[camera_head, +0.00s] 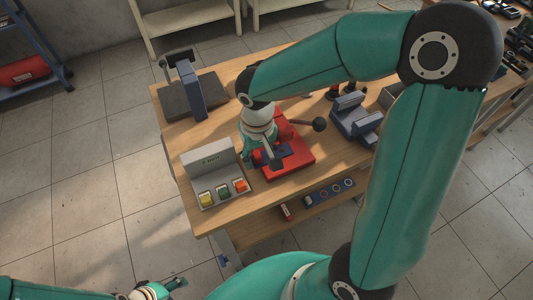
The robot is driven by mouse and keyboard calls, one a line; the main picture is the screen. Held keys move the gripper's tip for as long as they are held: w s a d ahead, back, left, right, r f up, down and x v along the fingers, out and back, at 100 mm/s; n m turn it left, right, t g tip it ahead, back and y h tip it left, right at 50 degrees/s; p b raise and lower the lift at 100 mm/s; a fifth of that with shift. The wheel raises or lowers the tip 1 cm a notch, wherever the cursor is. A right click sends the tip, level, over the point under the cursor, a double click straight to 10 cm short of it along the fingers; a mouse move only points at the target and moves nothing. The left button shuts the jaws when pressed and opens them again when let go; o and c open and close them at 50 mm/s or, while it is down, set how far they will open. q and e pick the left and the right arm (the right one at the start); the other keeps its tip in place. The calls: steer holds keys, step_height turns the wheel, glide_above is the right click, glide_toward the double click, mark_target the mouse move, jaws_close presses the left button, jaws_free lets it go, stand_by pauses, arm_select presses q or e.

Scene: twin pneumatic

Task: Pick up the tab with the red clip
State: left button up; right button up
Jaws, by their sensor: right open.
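A tab with a red clip cannot be made out for certain. A grey holder (208,162) at the bench's front left carries a yellow (206,200), a green (222,193) and an orange-red piece (240,186) in a row. My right gripper (263,161) points down, open, over the red base of a press-like fixture (290,156), just right of the holder and apart from the orange-red piece. It hides part of the fixture, and I see nothing held in it. My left gripper (178,284) is small at the bottom left, away from the bench; its jaws are unclear.
The wooden bench (173,135) also holds a dark plate with a blue-grey upright (192,92) at back left and a blue-grey vise-like fixture (352,118) at right. A lower shelf (262,232) carries small parts.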

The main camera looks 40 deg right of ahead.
steer(key=shift+f, duration=0.45)
steer(key=shift+c, duration=0.2)
jaws_close()
steer(key=shift+r, duration=0.15)
